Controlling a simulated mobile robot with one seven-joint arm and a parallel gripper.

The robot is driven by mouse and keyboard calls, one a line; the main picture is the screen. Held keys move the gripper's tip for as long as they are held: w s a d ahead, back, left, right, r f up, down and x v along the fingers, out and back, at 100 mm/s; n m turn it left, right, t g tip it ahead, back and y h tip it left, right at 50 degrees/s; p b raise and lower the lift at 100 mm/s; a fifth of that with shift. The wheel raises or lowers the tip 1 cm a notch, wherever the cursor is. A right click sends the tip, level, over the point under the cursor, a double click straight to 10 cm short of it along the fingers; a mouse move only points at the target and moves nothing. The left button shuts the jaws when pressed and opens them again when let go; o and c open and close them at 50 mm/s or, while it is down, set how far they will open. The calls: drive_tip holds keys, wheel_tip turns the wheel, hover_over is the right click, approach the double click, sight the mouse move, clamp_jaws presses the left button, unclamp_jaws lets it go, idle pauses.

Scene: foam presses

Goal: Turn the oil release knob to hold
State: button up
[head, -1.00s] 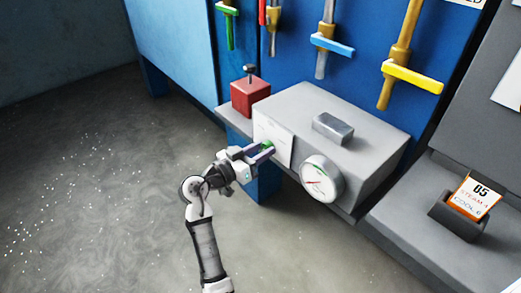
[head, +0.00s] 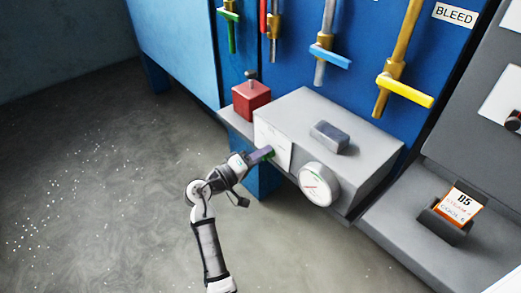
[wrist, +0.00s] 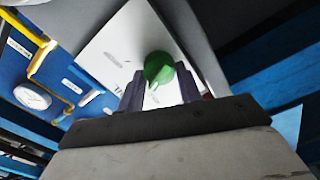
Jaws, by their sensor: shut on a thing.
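The oil release knob (wrist: 159,68) is green and round in the wrist view, in front of a white label plate (wrist: 125,50) on the grey box. My gripper (wrist: 160,90) has a dark finger on each side of the knob and is shut on it. In the head view my gripper (head: 264,154) reaches the white plate on the box's left face, and only a sliver of green shows there. The wrist looks rolled. The knob's pointer and the hold mark cannot be read.
The grey box (head: 370,158) carries a dial gauge (head: 319,184) and a grey block (head: 329,137) on top. A red block (head: 251,98) stands left of it. Coloured valve handles (head: 405,89) hang behind. A card holder (head: 446,221) is at right. The floor at left is clear.

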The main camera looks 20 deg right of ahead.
drive_tip(key=shift+n+p, duration=1.6)
drive_tip(key=shift+n, duration=0.7)
drive_tip(key=shift+f, duration=0.1)
drive_tip(key=o, duration=1)
drive_tip(key=b+v, duration=0.4)
drive_tip(key=v, duration=1)
